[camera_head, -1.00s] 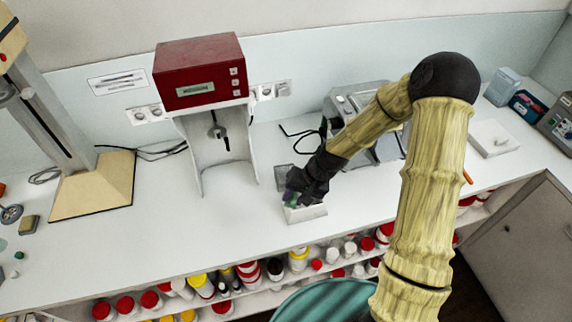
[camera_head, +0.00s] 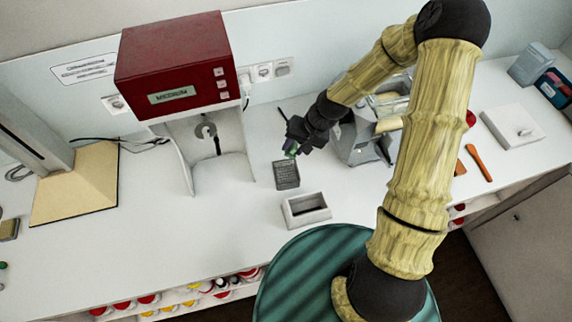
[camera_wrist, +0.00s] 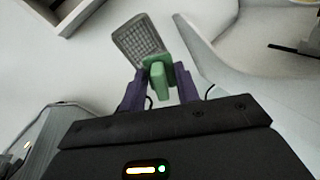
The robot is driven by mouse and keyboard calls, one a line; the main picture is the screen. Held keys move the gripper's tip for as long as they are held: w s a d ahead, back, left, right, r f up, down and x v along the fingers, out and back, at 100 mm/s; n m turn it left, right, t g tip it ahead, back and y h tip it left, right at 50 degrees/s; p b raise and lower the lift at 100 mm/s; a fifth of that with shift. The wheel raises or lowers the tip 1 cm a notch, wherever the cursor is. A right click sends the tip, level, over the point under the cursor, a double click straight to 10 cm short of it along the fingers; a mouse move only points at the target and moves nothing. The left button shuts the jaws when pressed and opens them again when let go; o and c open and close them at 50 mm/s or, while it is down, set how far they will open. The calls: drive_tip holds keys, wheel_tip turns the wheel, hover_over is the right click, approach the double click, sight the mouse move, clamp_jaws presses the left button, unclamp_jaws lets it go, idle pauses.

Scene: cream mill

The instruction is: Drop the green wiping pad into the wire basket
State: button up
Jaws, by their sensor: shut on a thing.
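The green wiping pad (camera_wrist: 158,75) is between the fingers of my gripper (camera_wrist: 159,90) in the wrist view. My gripper (camera_head: 291,150) is shut on it and holds it up; in the head view only a small green bit of the pad (camera_head: 291,147) shows below the dark fingers. The grey wire basket (camera_head: 286,175) stands on the white counter just below and in front of the gripper. In the wrist view the basket (camera_wrist: 137,35) lies beyond the pad, and the pad overlaps its near end. The pad's height above the basket is hard to tell.
A white open box (camera_head: 306,209) stands nearer the counter's front edge. A red-topped machine (camera_head: 180,65) is to the left, and a grey device (camera_head: 358,145) is close on the right. An orange-handled tool (camera_head: 479,162) lies farther right.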

drive_tip(key=shift+s, duration=0.15)
wheel_tip(320, 180, down, 6)
drive_tip(key=b, duration=0.4)
drive_tip(key=shift+b, duration=0.3)
drive_tip(key=o, duration=1)
drive_tip(key=shift+r, duration=0.1)
drive_tip(key=b+v, duration=0.2)
drive_tip(key=v, duration=1.5)
drive_tip(key=shift+r+b, duration=0.15)
drive_tip(key=shift+b, duration=0.25)
